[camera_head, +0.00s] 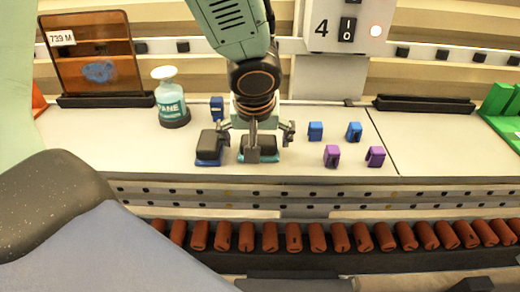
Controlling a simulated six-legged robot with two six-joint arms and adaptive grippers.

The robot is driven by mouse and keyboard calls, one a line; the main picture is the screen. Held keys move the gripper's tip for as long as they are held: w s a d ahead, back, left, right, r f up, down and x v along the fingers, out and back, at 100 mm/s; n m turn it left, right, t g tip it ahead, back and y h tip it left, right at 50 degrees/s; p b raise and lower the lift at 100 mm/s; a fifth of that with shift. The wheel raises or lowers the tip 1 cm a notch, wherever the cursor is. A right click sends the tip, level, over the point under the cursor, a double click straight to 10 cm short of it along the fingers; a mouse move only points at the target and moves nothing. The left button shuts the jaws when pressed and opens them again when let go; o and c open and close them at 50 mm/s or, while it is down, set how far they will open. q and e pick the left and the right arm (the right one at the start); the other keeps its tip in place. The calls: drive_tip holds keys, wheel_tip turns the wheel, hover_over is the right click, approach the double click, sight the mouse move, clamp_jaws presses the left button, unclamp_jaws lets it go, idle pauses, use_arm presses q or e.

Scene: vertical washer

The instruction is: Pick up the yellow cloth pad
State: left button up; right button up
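No yellow cloth pad shows in the head view. My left gripper (254,145) points down over the white worktop, its jointed side parts spread to both sides and a slim upright part in the middle. It is over a dark pad-like block with a teal-blue base (270,156), which it partly hides. I cannot tell whether the gripper touches or holds that block, or whether its fingers are open or shut. A similar dark block with a blue base (209,148) lies just left of the gripper. My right gripper is not in view.
Small blue blocks (315,131) and purple blocks (332,156) stand right of the gripper. A labelled bottle (170,99) and a translucent brown panel (95,55) stand at left. Several red-brown cylinders (293,237) line the front rack. The right worktop (435,140) is clear.

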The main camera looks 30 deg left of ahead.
use_arm(q)
drive_tip(key=shift+w+f, duration=0.15)
drive_tip(key=shift+f, duration=0.1)
drive_tip(key=shift+d, duration=0.15)
drive_tip(key=shift+d+r, duration=0.2)
drive_tip(key=shift+d, duration=0.1)
drive_tip(key=shift+a, duration=0.2)
drive_tip(key=c, duration=0.3)
drive_tip(key=shift+a, duration=0.2)
drive_tip(key=c, duration=0.3)
drive_tip(key=shift+d, duration=0.3)
drive_tip(key=c, duration=0.5)
drive_tip(key=shift+c, duration=1)
drive_tip(key=shift+a, duration=0.1)
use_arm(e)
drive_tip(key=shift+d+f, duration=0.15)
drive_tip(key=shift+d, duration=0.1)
use_arm(q)
drive_tip(key=shift+a, duration=0.1)
